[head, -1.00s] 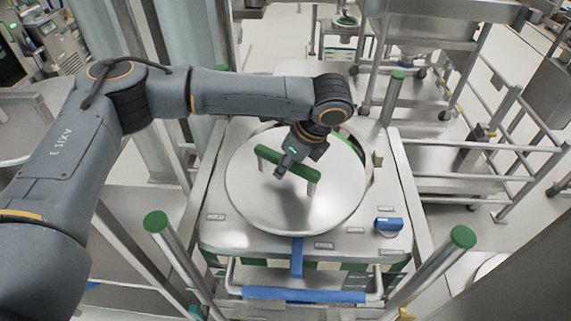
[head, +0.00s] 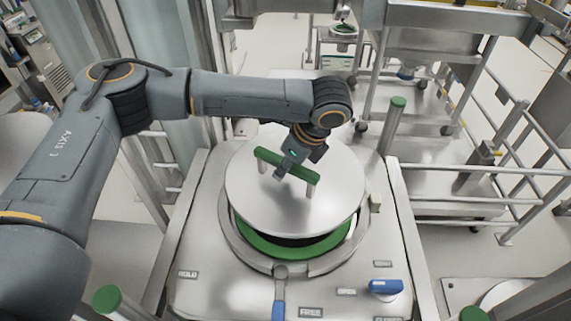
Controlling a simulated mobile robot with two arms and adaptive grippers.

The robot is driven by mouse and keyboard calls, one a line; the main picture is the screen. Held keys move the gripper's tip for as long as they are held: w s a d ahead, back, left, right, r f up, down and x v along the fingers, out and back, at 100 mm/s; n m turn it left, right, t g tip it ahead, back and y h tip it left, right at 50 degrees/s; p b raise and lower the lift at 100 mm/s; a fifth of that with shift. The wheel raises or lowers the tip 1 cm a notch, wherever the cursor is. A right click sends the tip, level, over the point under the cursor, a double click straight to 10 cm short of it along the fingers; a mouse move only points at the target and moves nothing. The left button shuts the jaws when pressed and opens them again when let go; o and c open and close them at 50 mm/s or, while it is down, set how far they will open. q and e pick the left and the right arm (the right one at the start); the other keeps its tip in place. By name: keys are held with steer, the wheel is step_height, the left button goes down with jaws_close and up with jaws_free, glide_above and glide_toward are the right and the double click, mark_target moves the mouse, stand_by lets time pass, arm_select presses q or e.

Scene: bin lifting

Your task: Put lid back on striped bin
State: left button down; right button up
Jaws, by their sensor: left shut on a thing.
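My left gripper (head: 287,168) is shut on the green handle (head: 270,158) of the round metal lid (head: 300,210). The lid covers most of the round opening of the bin (head: 235,290). It sits toward the far side, apart from the front of the opening. A green ring (head: 290,249) and a dark gap show under its near edge. I cannot tell whether the lid's far edge touches the bin. The bin's striped front is out of view. My right gripper is not in view.
A blue-handled latch (head: 279,308) lies at the bin's front, and a blue knob (head: 385,287) is at its right. A green-capped post (head: 395,115) stands behind the right side, another (head: 107,298) at front left. Metal railings (head: 510,150) are at the right.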

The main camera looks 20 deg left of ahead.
mark_target(286, 182)
arm_select(q)
steer(key=shift+w+f+b, duration=0.15)
steer(key=shift+f+b, duration=0.3)
steer(key=shift+f, duration=0.65)
step_height(286, 182, down, 3)
steer(key=b, duration=0.3)
step_height(286, 182, down, 3)
steer(key=b, duration=0.5)
steer(key=shift+f, duration=1)
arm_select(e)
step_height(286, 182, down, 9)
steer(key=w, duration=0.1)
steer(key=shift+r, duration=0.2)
arm_select(q)
steer(key=shift+f, duration=0.1)
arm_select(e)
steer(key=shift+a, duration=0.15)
